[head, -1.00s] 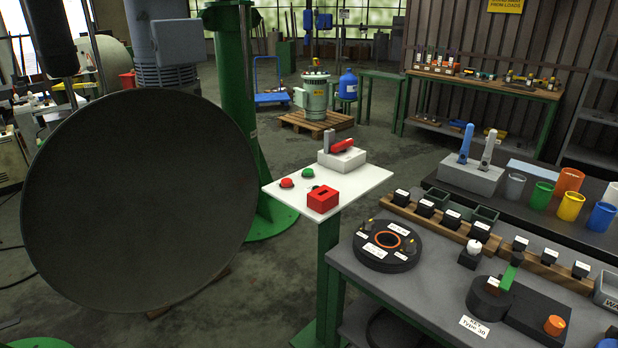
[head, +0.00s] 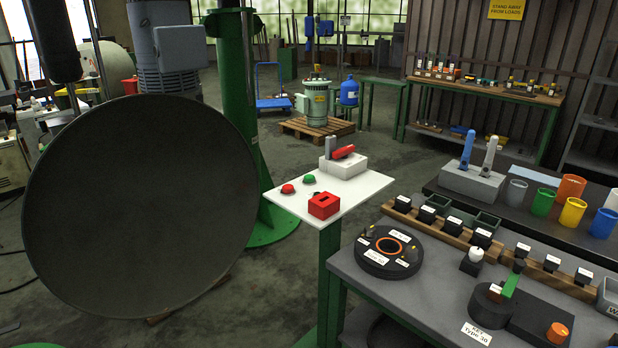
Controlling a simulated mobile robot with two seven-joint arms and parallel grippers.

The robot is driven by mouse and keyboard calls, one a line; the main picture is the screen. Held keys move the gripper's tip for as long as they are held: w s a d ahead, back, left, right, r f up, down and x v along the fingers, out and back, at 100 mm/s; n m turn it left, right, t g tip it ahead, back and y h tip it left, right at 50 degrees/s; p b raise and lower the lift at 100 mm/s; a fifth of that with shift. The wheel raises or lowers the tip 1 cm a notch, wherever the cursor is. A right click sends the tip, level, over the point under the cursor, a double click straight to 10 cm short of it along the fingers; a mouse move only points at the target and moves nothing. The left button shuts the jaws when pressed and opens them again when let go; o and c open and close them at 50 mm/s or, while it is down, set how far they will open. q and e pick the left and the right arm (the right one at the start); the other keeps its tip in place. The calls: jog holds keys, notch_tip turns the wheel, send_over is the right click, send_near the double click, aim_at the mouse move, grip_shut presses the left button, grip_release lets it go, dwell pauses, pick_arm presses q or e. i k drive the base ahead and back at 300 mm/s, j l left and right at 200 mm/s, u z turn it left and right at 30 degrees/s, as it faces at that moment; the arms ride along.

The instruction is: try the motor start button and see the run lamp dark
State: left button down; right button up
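A green button (head: 309,179) and a red button (head: 288,189) stand on a white panel (head: 352,198) on a green post, in the middle of the head view. A small dark green round piece (head: 317,194) sits between them and a red box (head: 323,206), partly hidden by the box. It shows no glow; I cannot tell for sure that it is the run lamp. Neither of my grippers is in view, and nothing touches the buttons.
A large dark round disc (head: 140,205) fills the left, close to the panel. A green column (head: 238,110) rises behind it. A grey workbench (head: 400,293) at right holds a round black fixture (head: 388,251) and several blocks. The floor behind the panel is open.

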aim_at(308, 178)
jog(key=z, duration=0.3)
jog(key=i+j+z, duration=0.1)
jog(key=z, duration=0.3)
jog(key=j+z, duration=0.35)
jog(key=i+j+z, duration=0.1)
jog(key=j+z, duration=0.15)
jog(key=z, duration=0.15)
jog(key=j+z, duration=0.4)
jog(key=j, duration=0.65)
jog(key=k+j, duration=0.1)
jog(key=j, duration=1)
jog(key=k+z, duration=0.05)
